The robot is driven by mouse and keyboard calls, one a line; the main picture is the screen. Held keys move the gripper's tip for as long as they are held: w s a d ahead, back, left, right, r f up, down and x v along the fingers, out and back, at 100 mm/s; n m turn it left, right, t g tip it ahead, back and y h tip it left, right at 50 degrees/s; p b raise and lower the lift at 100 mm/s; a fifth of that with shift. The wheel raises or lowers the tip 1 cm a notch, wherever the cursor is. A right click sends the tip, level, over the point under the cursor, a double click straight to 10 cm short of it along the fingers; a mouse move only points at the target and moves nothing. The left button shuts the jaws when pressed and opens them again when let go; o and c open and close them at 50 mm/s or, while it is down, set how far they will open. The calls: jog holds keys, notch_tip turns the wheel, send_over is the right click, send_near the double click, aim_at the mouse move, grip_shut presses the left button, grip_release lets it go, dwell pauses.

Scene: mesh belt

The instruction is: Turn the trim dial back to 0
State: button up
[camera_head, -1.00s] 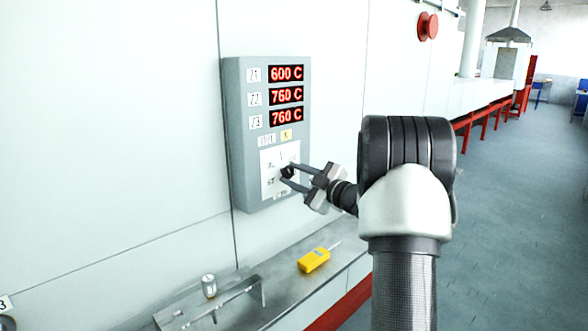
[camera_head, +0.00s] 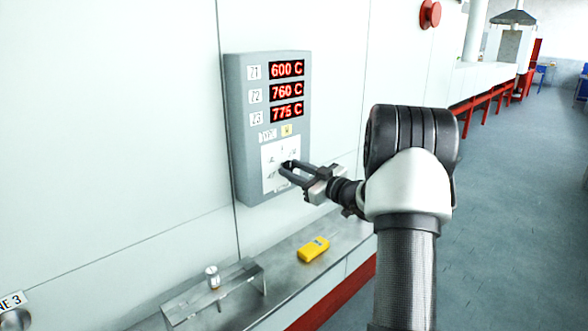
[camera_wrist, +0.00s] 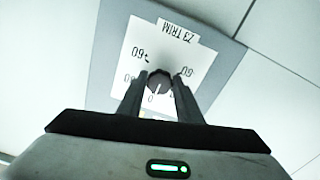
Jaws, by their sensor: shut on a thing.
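In the head view the dial (camera_head: 288,166) sits low on the grey panel (camera_head: 242,150). My gripper (camera_wrist: 159,85) is shut on the dial, one finger on each side; it also shows in the head view (camera_head: 290,170). The "0" (camera_wrist: 151,99) lies below the knob in the wrist view. The dial's pointer is too unclear to read. The displays (camera_head: 287,90) read 600 C, 760 C and 775 C.
A steel ledge (camera_head: 285,268) runs below the panel, with a yellow handheld device (camera_head: 313,249) and a small metal cylinder (camera_head: 212,277) near a raised bracket. A red round button (camera_head: 430,14) is on the wall. The floor at right is clear.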

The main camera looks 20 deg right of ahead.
dwell(0.3)
jog(key=o, duration=1)
jog(key=shift+o, duration=0.2)
jog(key=b+v, duration=0.1)
jog(key=v, duration=1.6)
jog(key=shift+s+b, duration=0.2)
jog(key=shift+b, duration=0.1)
jog(key=shift+d, duration=0.1)
